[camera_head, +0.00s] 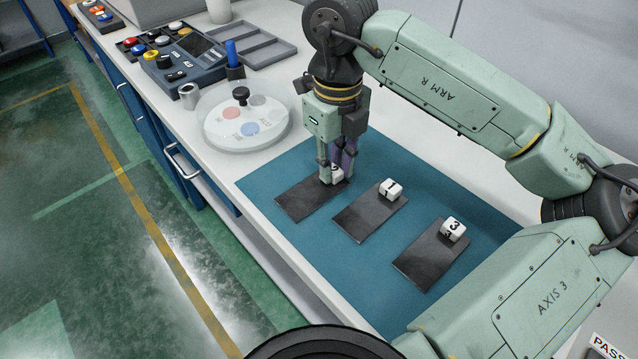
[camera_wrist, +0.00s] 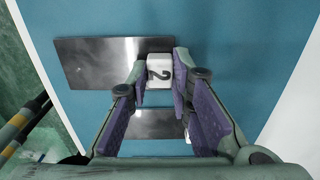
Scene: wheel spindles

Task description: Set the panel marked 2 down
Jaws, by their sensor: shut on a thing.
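The panel marked 2 (camera_head: 308,199) is a dark flat plate with a white cube handle at one end, at the far end of a row of three. In the wrist view the panel (camera_wrist: 100,63) extends left from its cube (camera_wrist: 159,72), where the 2 shows. My gripper (camera_head: 333,172) points down, its purple-padded fingers shut on this cube. The panel looks level, at or very close to the blue mat (camera_head: 440,188); I cannot tell whether it touches. The panel marked 1 (camera_head: 368,215) and the panel marked 3 (camera_head: 428,259) lie on the mat with their cubes free.
A round clear-covered dish (camera_head: 240,138) stands behind the mat's left end. The bench's front edge runs close along the mat.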

